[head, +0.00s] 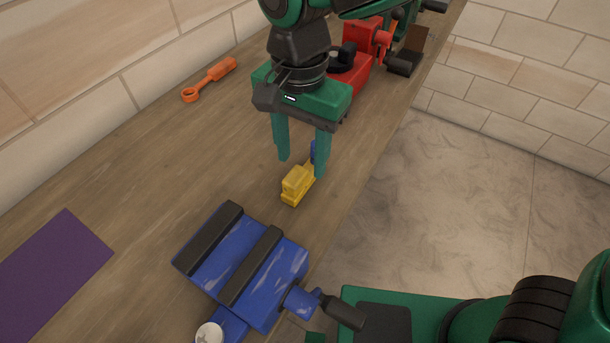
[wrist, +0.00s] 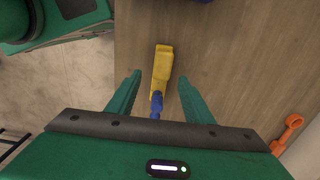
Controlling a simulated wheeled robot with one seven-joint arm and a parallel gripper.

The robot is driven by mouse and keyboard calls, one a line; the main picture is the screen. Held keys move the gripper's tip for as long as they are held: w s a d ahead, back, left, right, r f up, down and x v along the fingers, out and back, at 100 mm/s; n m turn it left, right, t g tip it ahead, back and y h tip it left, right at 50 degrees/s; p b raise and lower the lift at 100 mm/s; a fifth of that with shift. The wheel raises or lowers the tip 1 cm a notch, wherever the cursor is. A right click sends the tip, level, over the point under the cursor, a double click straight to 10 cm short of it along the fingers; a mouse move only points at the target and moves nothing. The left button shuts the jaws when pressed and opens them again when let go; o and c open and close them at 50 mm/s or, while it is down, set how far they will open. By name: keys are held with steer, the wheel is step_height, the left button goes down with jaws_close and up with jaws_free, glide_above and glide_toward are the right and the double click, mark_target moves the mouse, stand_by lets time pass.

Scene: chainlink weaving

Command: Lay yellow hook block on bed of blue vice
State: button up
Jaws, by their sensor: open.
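The yellow hook block (head: 297,185) lies on the wooden bench near its right edge, with a blue hook part (head: 314,152) at its far end. It also shows in the wrist view (wrist: 161,74), its blue end (wrist: 157,104) between the finger lines. My gripper (head: 304,158) is open and empty, pointing down over the hook block's blue end; its fingers show on either side of it in the wrist view (wrist: 158,85). The blue vice (head: 222,262) stands on the bench nearer than the block, with two dark jaw bars and a gap between them.
A red vice (head: 349,78) stands on the bench behind my gripper. An orange ring-ended tool (head: 210,80) lies near the wall, and a purple mat (head: 50,272) lies at the left. The bench (head: 165,155) between them is clear. The bench's right edge drops to the floor.

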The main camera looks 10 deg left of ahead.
mark_target(301, 169)
steer(key=shift+f, duration=2.65)
jaws_close()
